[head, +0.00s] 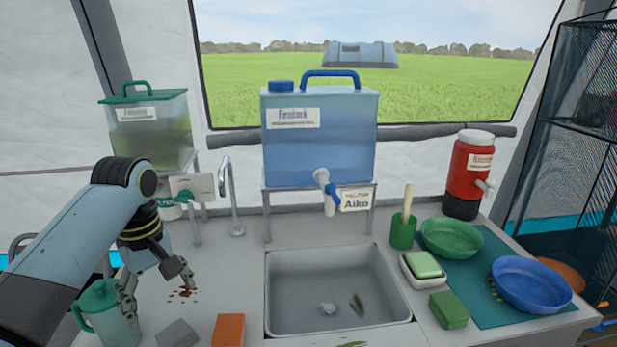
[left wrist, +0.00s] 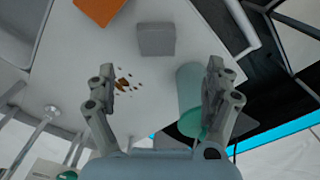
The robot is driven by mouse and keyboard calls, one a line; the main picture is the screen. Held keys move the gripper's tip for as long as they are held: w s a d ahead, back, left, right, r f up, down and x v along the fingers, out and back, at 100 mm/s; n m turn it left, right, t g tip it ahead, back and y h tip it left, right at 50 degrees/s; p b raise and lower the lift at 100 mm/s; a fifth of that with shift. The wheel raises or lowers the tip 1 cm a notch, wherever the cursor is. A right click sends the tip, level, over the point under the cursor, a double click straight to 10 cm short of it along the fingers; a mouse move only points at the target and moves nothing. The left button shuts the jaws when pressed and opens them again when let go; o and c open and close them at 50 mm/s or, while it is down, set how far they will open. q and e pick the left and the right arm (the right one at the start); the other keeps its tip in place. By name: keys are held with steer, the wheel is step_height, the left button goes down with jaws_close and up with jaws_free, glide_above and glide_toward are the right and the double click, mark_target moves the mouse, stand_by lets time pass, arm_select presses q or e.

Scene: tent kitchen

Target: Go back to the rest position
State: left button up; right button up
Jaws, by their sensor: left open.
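My left gripper (head: 158,294) hangs low over the left end of the counter with its two fingers spread apart. In the left wrist view the gripper (left wrist: 160,72) is open, with nothing held between the fingers. A pale teal jug (head: 112,325) stands on the counter beside the left finger in the head view, partly behind it. In the left wrist view the jug (left wrist: 189,85) shows close beside the right-hand finger; I cannot tell whether they touch. My right gripper is in neither view.
A grey block (head: 177,334), an orange block (head: 228,330) and brown crumbs (head: 186,293) lie nearby. The sink (head: 340,285) is to the right. A green dispenser (head: 150,130) and a blue water tank (head: 318,145) stand behind.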

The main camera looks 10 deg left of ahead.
arm_select(q)
steer(key=s+d+f+m+t, duration=0.1)
steer(key=s+m, duration=0.2)
steer(key=s, duration=0.3)
steer(key=s+f+m, duration=0.2)
steer(key=s, duration=0.4)
steer(key=s+d+r+m+t, duration=0.1)
steer(key=s+r+m, duration=0.25)
steer(key=s, duration=0.35)
steer(key=s+d+r+m+t, duration=0.1)
steer(key=s+r+m+t, duration=0.1)
steer(key=s+r+m, duration=0.3)
step_height(320, 180, down, 36)
steer(key=s+a+r+n+g+b, duration=0.1)
steer(key=s+a+n+g+b, duration=0.15)
steer(key=b, duration=0.55)
steer(key=s+f+b, duration=0.3)
steer(key=s+f, duration=0.6)
steer(key=f, duration=0.3)
steer(key=s+f+b, duration=0.3)
steer(key=s+f, duration=0.7)
steer(key=f, duration=0.2)
steer(key=shift+a+g+y, duration=0.35)
steer(key=shift+a+y, duration=0.05)
steer(key=shift+a, duration=0.05)
